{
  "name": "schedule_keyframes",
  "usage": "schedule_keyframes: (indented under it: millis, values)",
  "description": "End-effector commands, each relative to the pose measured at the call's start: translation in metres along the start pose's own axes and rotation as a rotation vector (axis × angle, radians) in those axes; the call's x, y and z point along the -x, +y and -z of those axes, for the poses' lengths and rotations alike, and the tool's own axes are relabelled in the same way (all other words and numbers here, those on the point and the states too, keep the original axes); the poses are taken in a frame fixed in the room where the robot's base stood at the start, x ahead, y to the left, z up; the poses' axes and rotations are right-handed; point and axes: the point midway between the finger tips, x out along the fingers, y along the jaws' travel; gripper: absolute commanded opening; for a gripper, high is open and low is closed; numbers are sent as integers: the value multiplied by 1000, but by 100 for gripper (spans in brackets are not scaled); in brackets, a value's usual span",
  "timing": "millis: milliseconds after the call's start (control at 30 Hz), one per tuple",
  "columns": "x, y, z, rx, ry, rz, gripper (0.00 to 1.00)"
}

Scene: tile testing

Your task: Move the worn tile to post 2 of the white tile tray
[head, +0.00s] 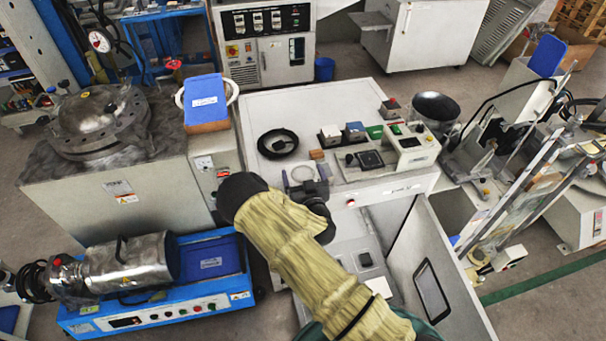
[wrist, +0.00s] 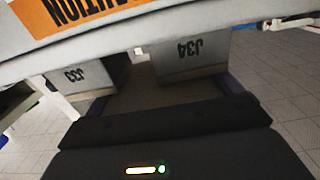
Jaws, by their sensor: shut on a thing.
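In the wrist view my gripper (wrist: 160,95) is shut on a flat grey-brown piece (wrist: 140,85) that spans the gap between its fingers. It fits the worn tile, but its face is dim and partly hidden. In the head view my gripper (head: 303,182) is small and dark, at the front edge of the white bench, and my sleeved arm hides part of the area. I cannot make out the white tile tray or its post 2 for certain. Pale blocks marked J33 (wrist: 78,76) and J34 (wrist: 192,50) show beyond the gripper.
An orange caution label (wrist: 80,12) is on a pale surface close above my gripper. On the bench (head: 262,105) are a black coil (head: 278,143), a small brown block (head: 317,155) and a control box (head: 410,147). An open drawer (head: 385,225) is at front right.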

Motion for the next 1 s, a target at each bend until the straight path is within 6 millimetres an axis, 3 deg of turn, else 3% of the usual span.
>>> schedule_keyframes:
  millis: [167,200,233,533,700,1000]
  values:
    - [0,0,-2,0,1,0,63]
    - [0,0,-2,0,0,0,97]
    - [0,0,-2,0,0,0,100]
    - [0,0,0,0,-1,0,100]
    - [0,-1,14,2,0,1,100]
    - [54,0,8,1,-4,-2,100]
